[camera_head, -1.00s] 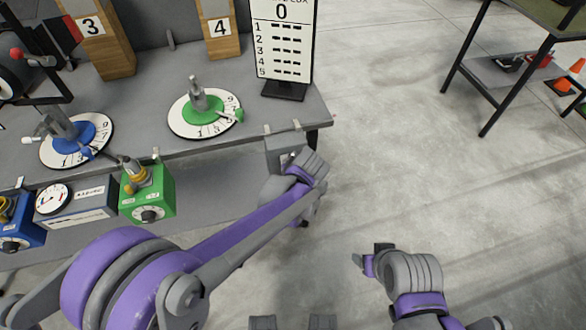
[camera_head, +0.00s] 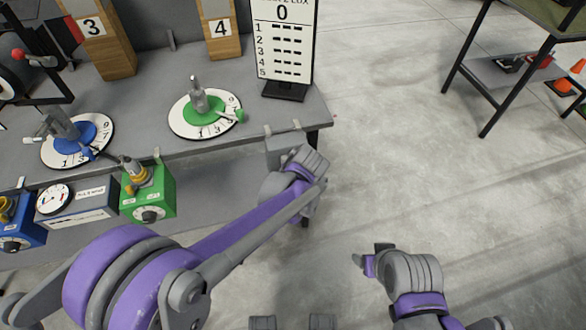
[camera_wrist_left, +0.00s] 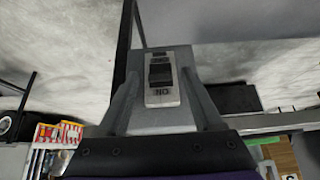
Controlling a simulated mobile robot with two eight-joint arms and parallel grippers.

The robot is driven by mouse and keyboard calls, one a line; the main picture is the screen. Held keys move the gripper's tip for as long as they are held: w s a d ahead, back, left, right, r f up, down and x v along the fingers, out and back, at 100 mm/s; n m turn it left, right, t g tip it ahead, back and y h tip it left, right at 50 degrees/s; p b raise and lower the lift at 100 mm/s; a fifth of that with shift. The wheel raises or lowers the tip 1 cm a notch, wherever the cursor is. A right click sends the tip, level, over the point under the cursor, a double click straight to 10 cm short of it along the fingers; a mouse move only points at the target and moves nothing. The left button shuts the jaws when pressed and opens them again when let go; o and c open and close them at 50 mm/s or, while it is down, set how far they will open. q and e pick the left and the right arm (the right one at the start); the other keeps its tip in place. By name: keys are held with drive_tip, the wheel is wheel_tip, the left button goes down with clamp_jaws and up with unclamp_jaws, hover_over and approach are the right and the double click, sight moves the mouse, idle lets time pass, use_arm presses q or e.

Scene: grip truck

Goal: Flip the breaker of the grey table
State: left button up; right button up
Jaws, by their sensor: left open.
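The grey table (camera_head: 235,148) fills the upper left of the head view. A grey breaker box (camera_head: 284,140) is at its front edge near the right corner, partly hidden by my left wrist. In the left wrist view, the breaker switch (camera_wrist_left: 161,73) is a dark rocker in a light plate, with "ON" upside down at its lower end. My left gripper (camera_wrist_left: 159,74) is open, with one finger on each side of the switch plate. Contact with the switch cannot be told. In the head view its fingertips are hidden. My right gripper (camera_head: 371,257) is over the floor, away from the table.
Green (camera_head: 205,108) and blue (camera_head: 74,143) number dials sit on the tabletop. A score board (camera_head: 283,45) stands near its right end. Green (camera_head: 148,194) and blue (camera_head: 20,230) boxes are along the front. A black-legged table (camera_head: 495,65) is at upper right; the floor between is clear.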

use_arm(q)
drive_tip(key=p+v, duration=0.1)
drive_tip(key=v, duration=0.9)
drive_tip(key=shift+s+r, duration=0.2)
drive_tip(key=shift+r, duration=0.15)
use_arm(e)
drive_tip(key=shift+w+r, duration=0.1)
drive_tip(key=shift+r, duration=0.6)
use_arm(q)
drive_tip(key=s+a+r+m+h+p, duration=0.1)
drive_tip(key=s+a+r+p, duration=0.1)
drive_tip(key=s+a, duration=0.7)
drive_tip(key=s+a+r+m+g+p, duration=0.1)
drive_tip(key=s+a+p, duration=0.4)
drive_tip(key=s+a, duration=0.5)
drive_tip(key=shift+r+m+h, duration=0.4)
drive_tip(key=shift+r, duration=0.25)
use_arm(e)
wheel_tip(320, 180, up, 8)
drive_tip(key=w, duration=0.1)
drive_tip(key=shift+w, duration=0.3)
use_arm(q)
drive_tip(key=shift+s+a+f, duration=0.1)
drive_tip(key=shift+s+a, duration=0.05)
drive_tip(key=shift+s, duration=0.1)
